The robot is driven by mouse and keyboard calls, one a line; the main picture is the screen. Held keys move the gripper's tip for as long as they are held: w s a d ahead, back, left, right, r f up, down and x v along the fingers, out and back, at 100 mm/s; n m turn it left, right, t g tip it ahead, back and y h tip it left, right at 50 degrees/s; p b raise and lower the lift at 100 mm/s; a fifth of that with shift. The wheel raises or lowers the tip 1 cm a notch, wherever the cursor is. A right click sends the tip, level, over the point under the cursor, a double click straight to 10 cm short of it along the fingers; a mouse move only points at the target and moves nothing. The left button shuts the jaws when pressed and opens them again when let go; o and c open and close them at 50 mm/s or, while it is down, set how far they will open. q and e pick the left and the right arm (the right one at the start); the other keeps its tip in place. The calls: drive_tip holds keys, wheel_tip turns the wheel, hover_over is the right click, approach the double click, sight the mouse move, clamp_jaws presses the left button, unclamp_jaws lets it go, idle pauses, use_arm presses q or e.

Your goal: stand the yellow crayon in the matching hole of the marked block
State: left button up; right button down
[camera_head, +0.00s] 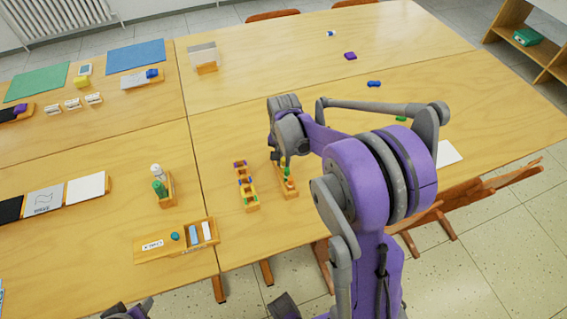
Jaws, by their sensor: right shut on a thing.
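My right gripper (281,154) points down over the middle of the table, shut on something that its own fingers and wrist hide. I cannot make out the colour of what it holds. Just below it stands a narrow wooden block (290,194) with a small green piece (285,172) upright near its middle. To its left is a second wooden block (251,208) with purple, blue, yellow and green marks or pieces. I cannot tell a yellow crayon for sure. A dark part of my left arm shows at the bottom edge; its fingers are not clear.
A wooden holder (166,201) with green and white bottles stands to the left. A labelled wooden tray (153,255) lies nearer the front edge. Small purple (350,56) and blue (374,84) pieces lie farther back. The table between is mostly clear. My right arm covers the right front.

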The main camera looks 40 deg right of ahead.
wheel_tip(320, 180, up, 8)
drive_tip(key=a+n+b, duration=0.2)
drive_tip(key=a, duration=1.1)
drive_tip(key=shift+w+a+f+b, duration=0.1)
drive_tip(key=shift+w+f+b, duration=0.1)
drive_tip(key=shift+f+b, duration=1)
drive_tip(key=shift+w+f+b, duration=0.15)
drive_tip(key=shift+f+b, duration=0.75)
drive_tip(key=shift+f, duration=0.6)
drive_tip(key=shift+f+b, duration=0.6)
drive_tip(key=shift+f, duration=0.8)
idle(0.9)
idle(0.3)
drive_tip(key=c, duration=0.7)
unclamp_jaws()
